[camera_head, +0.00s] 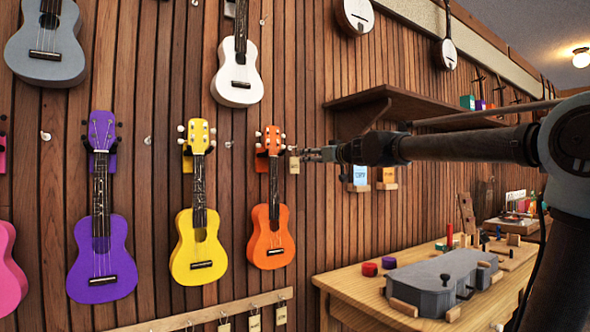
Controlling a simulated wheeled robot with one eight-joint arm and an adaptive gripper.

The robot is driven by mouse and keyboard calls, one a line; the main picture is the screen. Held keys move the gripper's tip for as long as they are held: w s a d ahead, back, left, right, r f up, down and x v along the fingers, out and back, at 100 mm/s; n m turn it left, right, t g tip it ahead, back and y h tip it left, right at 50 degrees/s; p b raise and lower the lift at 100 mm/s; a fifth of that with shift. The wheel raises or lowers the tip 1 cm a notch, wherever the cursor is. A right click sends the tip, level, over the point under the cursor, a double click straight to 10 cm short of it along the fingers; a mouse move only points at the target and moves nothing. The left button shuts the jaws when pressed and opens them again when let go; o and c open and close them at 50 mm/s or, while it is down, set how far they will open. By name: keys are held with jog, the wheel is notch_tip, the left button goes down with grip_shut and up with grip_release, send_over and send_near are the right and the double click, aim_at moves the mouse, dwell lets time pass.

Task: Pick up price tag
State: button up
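A small beige price tag (294,164) hangs upright in front of the wooden slat wall, just right of the orange ukulele's head. My gripper (303,155) reaches in from the right, its fingertips level with the top of this tag. In the picture the tips meet or nearly meet the tag's upper end. I cannot tell whether they hold it, or whether it hangs from a wall peg. The fingers are too small to show whether they are open or shut. More tags (254,322) hang from hooks on a rail at the bottom.
The orange ukulele (271,236) hangs close left of my gripper, with yellow (199,246) and purple (101,259) ones beyond. A wall shelf (400,104) is above my forearm. A workbench (345,283) with a grey ukulele body (440,281) stands below right.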

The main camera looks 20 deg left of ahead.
aim_at(295, 158)
jog(key=shift+x, duration=6.65)
jog(key=c, duration=0.9)
jog(key=shift+c, duration=0.4)
